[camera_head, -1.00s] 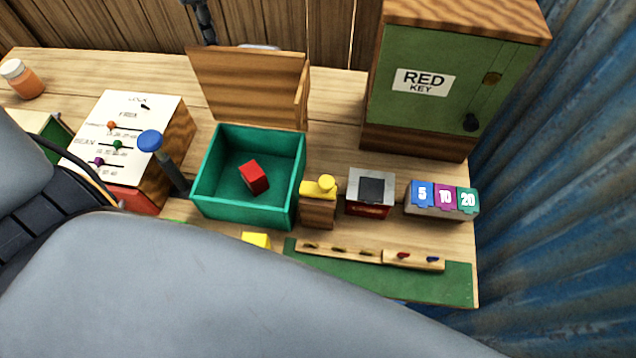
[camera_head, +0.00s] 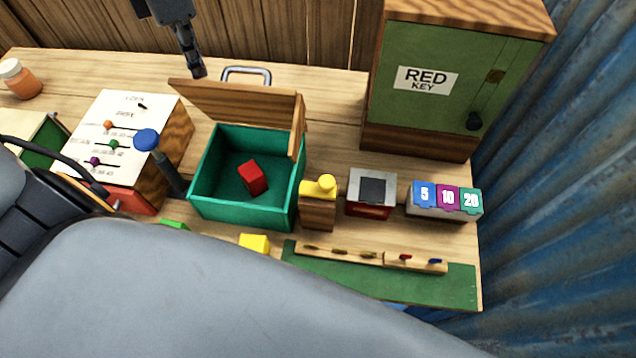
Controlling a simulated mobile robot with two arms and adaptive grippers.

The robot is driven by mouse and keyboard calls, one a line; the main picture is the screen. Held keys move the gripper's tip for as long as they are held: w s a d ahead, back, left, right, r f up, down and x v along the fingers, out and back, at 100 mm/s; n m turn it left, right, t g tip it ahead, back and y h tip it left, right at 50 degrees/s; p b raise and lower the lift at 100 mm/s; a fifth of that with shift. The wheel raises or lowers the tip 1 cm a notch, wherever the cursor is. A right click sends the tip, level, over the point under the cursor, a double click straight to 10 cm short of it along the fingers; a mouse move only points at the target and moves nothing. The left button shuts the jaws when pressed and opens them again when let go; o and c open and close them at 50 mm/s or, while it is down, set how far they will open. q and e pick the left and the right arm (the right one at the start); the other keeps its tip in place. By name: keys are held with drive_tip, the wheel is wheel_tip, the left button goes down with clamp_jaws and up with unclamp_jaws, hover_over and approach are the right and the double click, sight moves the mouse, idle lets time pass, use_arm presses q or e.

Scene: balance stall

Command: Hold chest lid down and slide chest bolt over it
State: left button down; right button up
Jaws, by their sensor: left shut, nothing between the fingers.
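The teal chest (camera_head: 247,213) stands open on the table with a red block (camera_head: 252,178) inside. A yellow knob (camera_head: 326,183), likely the chest bolt, sits on a small wooden block at the chest's right side. My left gripper (camera_head: 197,72) hangs behind the lid's upper left edge. Its dark fingers are shut and empty; I cannot tell whether they touch the lid. My right gripper is not in view.
A slider box (camera_head: 130,130) and blue-topped post (camera_head: 147,140) stand left of the chest. A green cabinet (camera_head: 430,80) stands back right. A small device (camera_head: 371,190) and number blocks (camera_head: 446,199) sit right. My grey arm covers the foreground.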

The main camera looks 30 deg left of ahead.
use_arm(q)
drive_tip(key=shift+s+d, duration=0.1)
drive_tip(key=shift+s, duration=0.3)
drive_tip(key=shift+s+r+p, duration=0.15)
drive_tip(key=shift+r+p, duration=0.35)
drive_tip(key=shift+r, duration=0.35)
drive_tip(key=shift+s+d+r+p, duration=0.15)
drive_tip(key=shift+s+r+p, duration=0.35)
drive_tip(key=shift+r, duration=0.4)
drive_tip(key=shift+s+d+r+p, duration=0.15)
drive_tip(key=shift+s+r+p, duration=0.3)
drive_tip(key=shift+r, duration=0.45)
drive_tip(key=shift+s+d+r+p, duration=0.15)
drive_tip(key=shift+s+r+p, duration=0.15)
drive_tip(key=shift+r+p, duration=0.5)
drive_tip(key=shift+r, duration=0.1)
drive_tip(key=shift+r, duration=0.2)
wheel_tip(320, 180, up, 12)
drive_tip(key=shift+f, duration=0.25)
